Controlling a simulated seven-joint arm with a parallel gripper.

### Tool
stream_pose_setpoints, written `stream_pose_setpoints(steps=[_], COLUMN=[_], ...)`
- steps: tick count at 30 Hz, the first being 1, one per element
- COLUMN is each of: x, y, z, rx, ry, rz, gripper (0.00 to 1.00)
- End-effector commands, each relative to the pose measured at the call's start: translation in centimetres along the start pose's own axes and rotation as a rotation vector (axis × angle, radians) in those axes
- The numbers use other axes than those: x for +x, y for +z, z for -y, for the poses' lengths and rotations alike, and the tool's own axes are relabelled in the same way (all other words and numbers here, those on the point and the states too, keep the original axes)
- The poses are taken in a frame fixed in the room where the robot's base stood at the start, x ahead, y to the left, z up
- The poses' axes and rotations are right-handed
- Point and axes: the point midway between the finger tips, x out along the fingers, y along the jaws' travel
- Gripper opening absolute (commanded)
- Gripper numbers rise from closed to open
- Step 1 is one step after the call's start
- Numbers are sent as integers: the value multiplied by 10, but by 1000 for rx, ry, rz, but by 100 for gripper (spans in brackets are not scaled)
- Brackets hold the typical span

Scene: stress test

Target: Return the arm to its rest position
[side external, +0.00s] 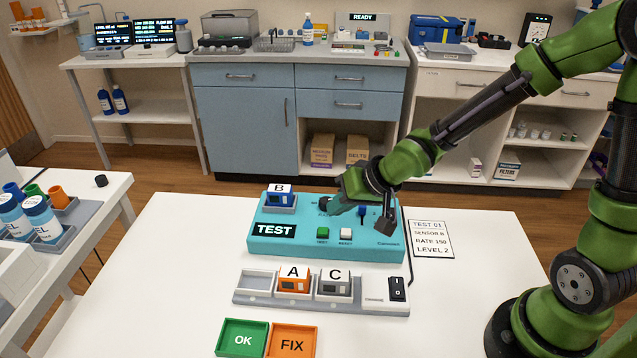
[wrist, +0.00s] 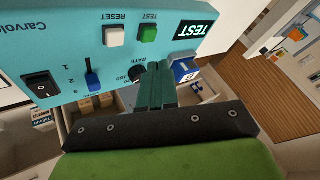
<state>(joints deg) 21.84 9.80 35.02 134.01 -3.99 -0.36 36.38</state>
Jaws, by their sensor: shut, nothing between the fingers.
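My green arm reaches in from the right over the turquoise test box (side external: 290,243) on the white table. My gripper (side external: 332,208) is shut and empty, low over the top of the box. In the wrist view its two fingers (wrist: 154,72) lie together right beside the black rate knob (wrist: 137,73). I cannot tell whether they touch it. The blue sensor B (side external: 280,199) sits in the box's slot at the back left; its blue and white body also shows in the wrist view (wrist: 184,71). A blue slider (side external: 362,212) and a black rocker switch (side external: 387,226) are right of the gripper.
In front of the box, a grey charging rack (side external: 258,297) holds the orange sensor A (side external: 294,281) and grey sensor C (side external: 334,284). Green OK (side external: 243,352) and orange FIX (side external: 290,353) trays lie nearer. A printed card (side external: 431,252) lies right of the box. Air above is clear.

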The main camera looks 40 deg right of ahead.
Motion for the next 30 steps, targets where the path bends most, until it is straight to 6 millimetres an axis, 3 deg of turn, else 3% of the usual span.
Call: stream_pose_setpoints(steps=[4,9,15,18,24,30], x=[-34,-93,-166,-191,-216,-217], y=[6,12,28,33,31,31], z=[-36,-57,-55,-49,-39,-36], rx=[-48,-68,-42,-26,-24,-34], ry=[152,247,195,134,55,48], rz=[57,92,90,65,-6,-10], gripper=[0,0,0,0,0,0])
